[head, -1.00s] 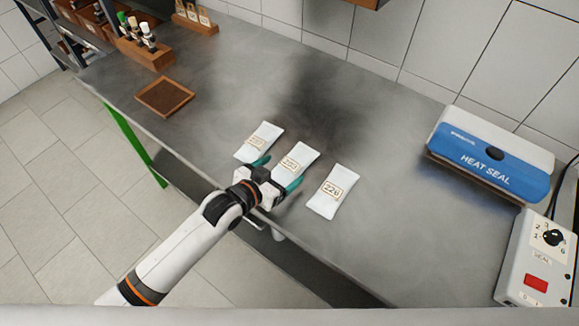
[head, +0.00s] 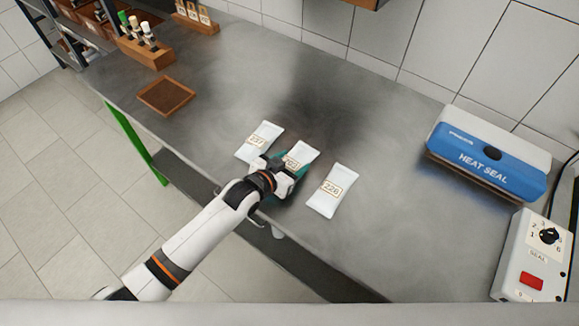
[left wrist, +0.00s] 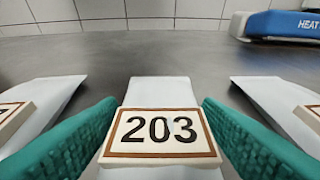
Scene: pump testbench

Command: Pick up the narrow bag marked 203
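The narrow white bag marked 203 (head: 302,154) lies on the steel bench between two other white bags. In the left wrist view its label (left wrist: 160,134) reads 203 clearly. My left gripper (head: 287,172) is over the near part of this bag. Its two teal fingers (left wrist: 160,140) stand on either side of the bag, apart, with a small gap showing beside the label. The near end of the bag is hidden by the gripper in the head view. My right gripper is not in view.
A white bag (head: 265,136) lies to the left and a bag marked 226 (head: 324,202) to the right, both close to the gripper. A brown tray (head: 166,96) is at the far left. A blue and white heat sealer (head: 488,160) and a control box (head: 535,262) stand at right.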

